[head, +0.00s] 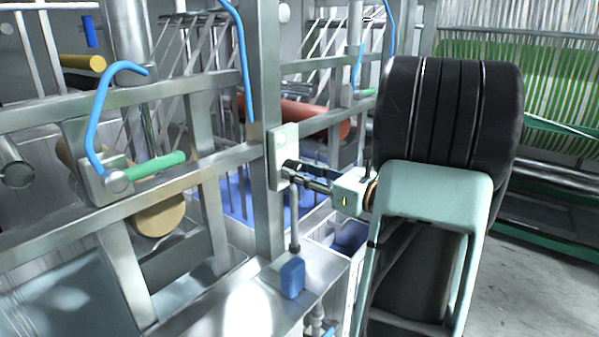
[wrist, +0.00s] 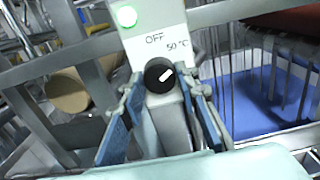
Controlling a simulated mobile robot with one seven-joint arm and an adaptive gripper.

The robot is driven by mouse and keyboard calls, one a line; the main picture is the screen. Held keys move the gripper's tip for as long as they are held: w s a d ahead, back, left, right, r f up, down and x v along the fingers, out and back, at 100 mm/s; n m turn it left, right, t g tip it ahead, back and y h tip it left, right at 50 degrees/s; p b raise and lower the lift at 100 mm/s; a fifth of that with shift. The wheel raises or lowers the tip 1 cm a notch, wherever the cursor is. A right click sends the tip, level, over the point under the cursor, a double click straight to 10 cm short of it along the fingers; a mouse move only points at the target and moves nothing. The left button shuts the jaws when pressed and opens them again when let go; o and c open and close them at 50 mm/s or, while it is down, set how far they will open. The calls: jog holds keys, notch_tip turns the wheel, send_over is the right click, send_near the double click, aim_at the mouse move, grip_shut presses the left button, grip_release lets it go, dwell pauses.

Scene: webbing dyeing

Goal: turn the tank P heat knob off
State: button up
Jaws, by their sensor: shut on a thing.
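The heat knob (wrist: 159,75) is a round black knob with a white pointer mark on a pale control plate (wrist: 155,45). Its mark slants to the upper right, toward the "50 °C" print, while "OFF" is printed above the knob. A green lamp (wrist: 127,16) glows at the top left of the plate. My gripper (wrist: 162,88) has its blue-padded fingers on both sides of the knob and is shut on it. In the head view my gripper (head: 299,174) reaches the plate (head: 284,145) on a steel post. I cannot read any tank letter.
Metal rails and a post (head: 267,110) surround the plate. A blue hose (head: 100,105) and green handle (head: 155,166) are at left. A blue-tipped lever (head: 292,278) stands below the plate. Blue liquid (wrist: 275,105) shows behind at right. Open floor (head: 530,270) lies at right.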

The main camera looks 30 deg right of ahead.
jog(key=shift+f+b, duration=0.15)
jog(key=shift+b, duration=0.3)
jog(key=shift+c, duration=0.5)
jog(key=n+b, duration=1.2)
jog(key=b, duration=0.6)
jog(key=shift+d, duration=0.1)
jog(key=shift+r, duration=0.2)
jog(key=o, duration=1.2)
jog(key=shift+c, duration=0.2)
jog(key=v, duration=1.2)
